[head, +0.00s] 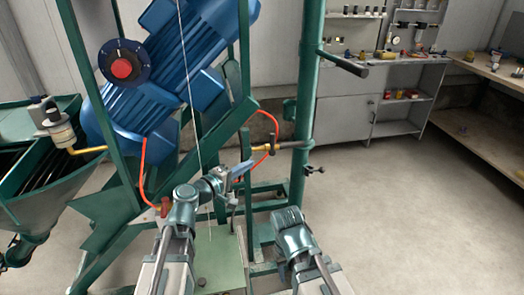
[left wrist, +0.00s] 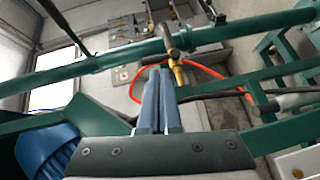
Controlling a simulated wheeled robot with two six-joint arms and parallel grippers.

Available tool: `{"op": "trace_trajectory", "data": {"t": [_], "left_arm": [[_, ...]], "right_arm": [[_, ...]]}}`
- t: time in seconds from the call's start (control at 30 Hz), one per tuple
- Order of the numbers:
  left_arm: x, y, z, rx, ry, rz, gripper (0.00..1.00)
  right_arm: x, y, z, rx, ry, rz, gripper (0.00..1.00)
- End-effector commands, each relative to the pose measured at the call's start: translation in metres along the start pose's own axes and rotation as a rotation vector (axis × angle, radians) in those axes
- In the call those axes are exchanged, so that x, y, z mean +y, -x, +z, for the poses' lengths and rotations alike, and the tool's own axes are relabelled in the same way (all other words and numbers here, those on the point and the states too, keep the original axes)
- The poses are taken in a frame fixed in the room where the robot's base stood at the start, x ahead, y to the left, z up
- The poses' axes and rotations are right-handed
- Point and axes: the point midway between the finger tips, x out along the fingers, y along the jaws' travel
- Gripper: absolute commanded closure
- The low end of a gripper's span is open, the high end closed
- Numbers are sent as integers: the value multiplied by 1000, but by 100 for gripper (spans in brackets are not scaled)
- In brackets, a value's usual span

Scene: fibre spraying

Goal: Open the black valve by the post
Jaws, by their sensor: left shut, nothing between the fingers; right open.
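The valve by the green post (head: 300,120) has a dark brownish handle (head: 274,143) on a brass fitting (head: 261,149), with an orange-red hose joined to it. In the left wrist view the handle (left wrist: 168,40) stands just beyond my fingertips, across the green tube, with its brass fitting (left wrist: 178,72) at the right. My left gripper (head: 246,165) is shut and empty, a little left of and below the valve in the head view. Its blue-grey fingers (left wrist: 158,74) lie side by side, pointing at the valve; contact cannot be told.
A blue motor (head: 190,60) and green frame bars stand at the left, with a hopper (head: 40,140) beyond. A grey cabinet (head: 345,105) stands behind. The floor at the right is clear.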

Motion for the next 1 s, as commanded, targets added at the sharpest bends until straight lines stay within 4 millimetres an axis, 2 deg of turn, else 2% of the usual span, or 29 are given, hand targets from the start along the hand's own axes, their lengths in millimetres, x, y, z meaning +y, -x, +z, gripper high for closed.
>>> {"op": "trace_trajectory", "data": {"t": [0.03, 0.1, 0.23, 0.67, 0.83, 1.0], "left_arm": [[-2, 3, -14, 41, 35, 29, 100], [1, 7, -28, 83, 73, 62, 100], [4, 12, -44, 128, 116, 96, 100], [6, 12, -47, 138, 126, 105, 100], [8, -5, -51, 136, 126, 105, 100], [11, -40, -56, 135, 126, 105, 100]], "right_arm": [[-1, -7, 0, 0, 0, 0, 50], [-1, -10, -1, 0, 0, 0, 50], [-1, -12, -1, 0, 0, 0, 50], [-1, -12, -1, 0, 0, 0, 50], [-1, -12, -1, 0, 0, 0, 50], [-1, -12, -1, 0, 0, 0, 50]]}}
